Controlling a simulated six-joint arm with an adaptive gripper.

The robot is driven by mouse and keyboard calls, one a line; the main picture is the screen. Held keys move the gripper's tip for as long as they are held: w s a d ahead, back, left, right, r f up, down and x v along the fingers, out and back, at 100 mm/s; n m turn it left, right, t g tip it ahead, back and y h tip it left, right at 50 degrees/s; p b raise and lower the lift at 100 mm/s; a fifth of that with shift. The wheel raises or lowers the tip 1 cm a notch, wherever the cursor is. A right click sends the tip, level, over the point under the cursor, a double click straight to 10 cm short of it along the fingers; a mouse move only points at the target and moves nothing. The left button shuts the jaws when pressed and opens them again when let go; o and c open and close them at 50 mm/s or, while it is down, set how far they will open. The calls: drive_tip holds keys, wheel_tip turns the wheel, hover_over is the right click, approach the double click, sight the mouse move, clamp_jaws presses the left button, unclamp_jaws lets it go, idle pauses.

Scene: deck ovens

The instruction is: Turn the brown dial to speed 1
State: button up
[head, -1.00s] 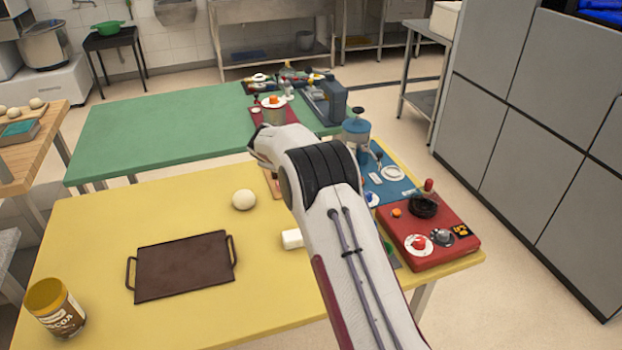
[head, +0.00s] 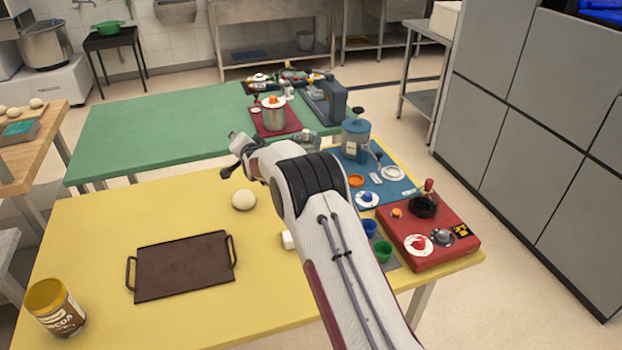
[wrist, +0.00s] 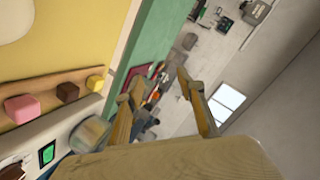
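A dark brown round part (wrist: 12,171), possibly the brown dial, shows at the lower left edge of the wrist view. It sits on a white panel (wrist: 33,137) beside a green display (wrist: 47,153). It is cut off by the frame, and no speed mark is readable. In the head view my arm hides that spot. My gripper (wrist: 158,82) is open and empty, its two fingers well apart. In the head view my gripper (head: 232,155) is raised near the far edge of the yellow table, behind a dough ball, apart from the panel.
The yellow table (head: 100,225) carries a dark tray (head: 184,266), a dough ball (head: 244,200) and a cocoa tin (head: 55,307). A red control box (head: 455,222) and blue board (head: 400,187) stand right of my arm.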

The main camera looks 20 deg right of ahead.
drive_tip(key=s+d+f+n+g+h, duration=0.1)
drive_tip(key=s+d+n+h, duration=0.3)
drive_tip(key=n, duration=0.7)
drive_tip(key=s+d+f+n+g+h, duration=0.1)
drive_tip(key=s+d+n+h, duration=0.4)
drive_tip(key=n, duration=0.7)
drive_tip(key=s+d+f+n+g+h, duration=0.1)
drive_tip(key=s+d+n+h, duration=0.3)
drive_tip(key=n, duration=0.8)
drive_tip(key=shift+s+d+g+h, duration=0.15)
drive_tip(key=shift+d+h, duration=0.45)
drive_tip(key=shift+d, duration=0.2)
drive_tip(key=shift+s+d+g+h, duration=0.15)
drive_tip(key=shift+d+h, duration=0.45)
drive_tip(key=shift+d, duration=0.2)
drive_tip(key=shift+f, duration=0.1)
drive_tip(key=shift+f, duration=3.35)
drive_tip(key=shift+x, duration=1.5)
clamp_jaws()
